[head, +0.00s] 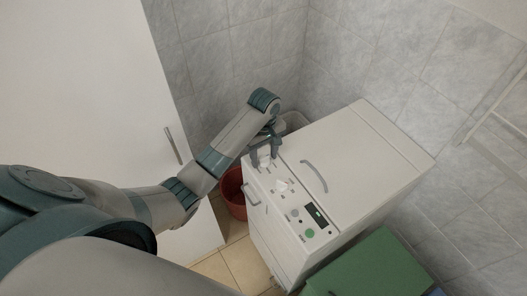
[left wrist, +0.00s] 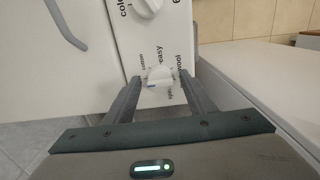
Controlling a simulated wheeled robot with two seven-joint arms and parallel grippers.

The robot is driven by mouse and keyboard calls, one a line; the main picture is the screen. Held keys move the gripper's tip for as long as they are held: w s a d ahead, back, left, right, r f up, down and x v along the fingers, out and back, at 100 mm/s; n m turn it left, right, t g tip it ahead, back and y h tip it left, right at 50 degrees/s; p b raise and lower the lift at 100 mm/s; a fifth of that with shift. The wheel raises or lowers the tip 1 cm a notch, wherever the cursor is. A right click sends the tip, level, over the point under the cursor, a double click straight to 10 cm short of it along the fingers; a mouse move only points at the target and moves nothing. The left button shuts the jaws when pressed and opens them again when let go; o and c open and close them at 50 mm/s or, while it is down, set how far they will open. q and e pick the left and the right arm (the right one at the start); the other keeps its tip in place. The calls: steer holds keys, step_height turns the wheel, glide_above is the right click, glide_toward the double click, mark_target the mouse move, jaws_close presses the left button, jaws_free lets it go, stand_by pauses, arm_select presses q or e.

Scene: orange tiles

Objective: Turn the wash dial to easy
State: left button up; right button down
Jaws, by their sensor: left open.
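The white washing machine (head: 368,152) stands against the tiled wall, its control panel on the top front edge. The wash dial (left wrist: 160,77) is a white knob with "easy", "wool" and other smaller words printed around it in the left wrist view. A small bluish mark shows at its lower left; I cannot tell its exact setting. My left gripper (head: 265,156) is open over the panel's far end, its fingers pointing down. In the left wrist view, the gripper (left wrist: 163,88) has one finger on each side of the dial, apparently apart from it. My right gripper is out of view.
A second white dial (head: 282,186) with a "cold" label (left wrist: 126,9) is close beside. A display (head: 316,213) and green button (head: 310,233) are further along. A red bucket (head: 233,192) stands left of the machine, a green cabinet (head: 368,268) right. A white door (head: 95,90) is at left.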

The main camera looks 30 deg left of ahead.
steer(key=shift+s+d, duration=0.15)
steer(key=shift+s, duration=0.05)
arm_select(q)
steer(key=shift+c, duration=1.2)
steer(key=c, duration=0.8)
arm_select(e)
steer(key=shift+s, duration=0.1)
